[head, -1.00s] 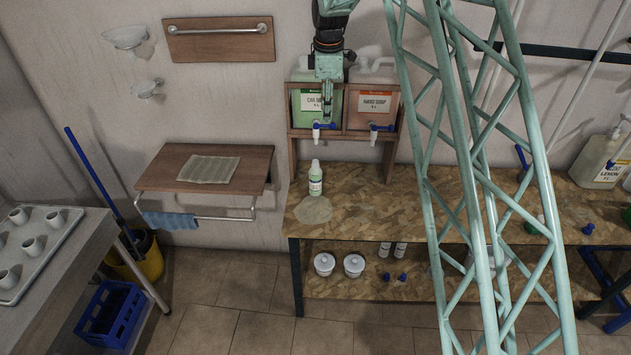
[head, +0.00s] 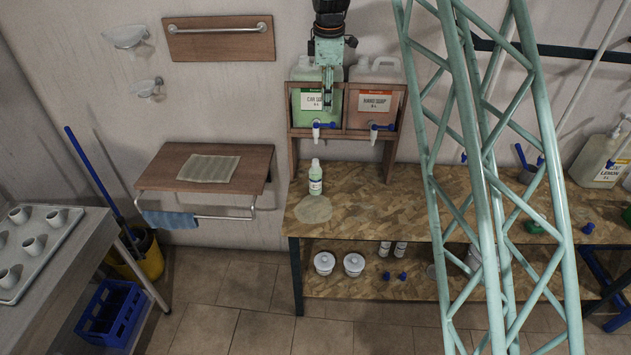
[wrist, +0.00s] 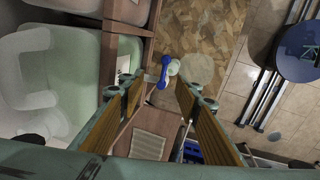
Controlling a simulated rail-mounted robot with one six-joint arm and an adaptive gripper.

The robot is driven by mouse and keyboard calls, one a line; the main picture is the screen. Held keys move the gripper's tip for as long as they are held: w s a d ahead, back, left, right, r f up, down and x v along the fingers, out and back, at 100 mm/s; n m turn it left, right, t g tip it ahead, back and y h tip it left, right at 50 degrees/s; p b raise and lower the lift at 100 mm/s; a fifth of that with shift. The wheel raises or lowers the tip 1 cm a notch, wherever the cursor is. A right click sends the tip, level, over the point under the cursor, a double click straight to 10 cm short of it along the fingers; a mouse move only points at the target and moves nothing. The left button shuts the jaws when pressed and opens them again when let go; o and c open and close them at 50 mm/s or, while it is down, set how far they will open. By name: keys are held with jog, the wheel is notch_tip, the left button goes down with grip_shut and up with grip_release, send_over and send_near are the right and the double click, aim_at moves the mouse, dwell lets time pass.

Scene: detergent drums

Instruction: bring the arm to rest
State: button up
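My gripper (head: 328,106) hangs in front of the green drum (head: 306,101), above its tap (head: 317,131). In the wrist view its two fingers (wrist: 158,88) are apart, with nothing held between them. The tap's blue handle (wrist: 158,72) shows past the fingertips, apart from them. My lattice arm spans the right half of the head view. A bottle with pale green contents (head: 315,181) stands upright on the chipboard bench (head: 370,215), below the green drum's tap.
An orange drum (head: 375,108) stands right of the green one in a wooden rack (head: 292,150). A wooden shelf (head: 155,180) with a cloth hangs to the left. A lemon canister (head: 598,160) stands at the right. A blue crate (head: 112,312) sits low at the left.

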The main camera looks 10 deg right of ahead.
notch_tip(320, 180, up, 8)
jog(key=s, duration=0.1)
jog(key=shift+s+a+f, duration=0.15)
jog(key=shift+s, duration=0.1)
dwell(0.6)
jog(key=s+r+m+b, duration=0.2)
jog(key=s+r+m, duration=0.1)
jog(key=s, duration=0.8)
jog(key=s+r+m+t+b, duration=0.1)
jog(key=s+r+m+b, duration=0.2)
jog(key=s, duration=0.9)
jog(key=s+r+m+b, duration=0.2)
jog(key=s+r, duration=0.2)
jog(key=s, duration=0.7)
jog(key=s+f+m+b, duration=0.2)
jog(key=s+f, duration=0.2)
jog(key=s, duration=0.7)
jog(key=s+f+m+b, duration=0.2)
jog(key=s+f+m, duration=0.1)
jog(key=s, duration=0.9)
jog(key=s+f+m+b, duration=0.2)
jog(key=s+f, duration=0.3)
jog(key=s, duration=0.7)
jog(key=shift+d+f+m+t+b, duration=0.25)
jog(key=shift+f+m+t+b, duration=0.15)
jog(key=shift+m, duration=0.2)
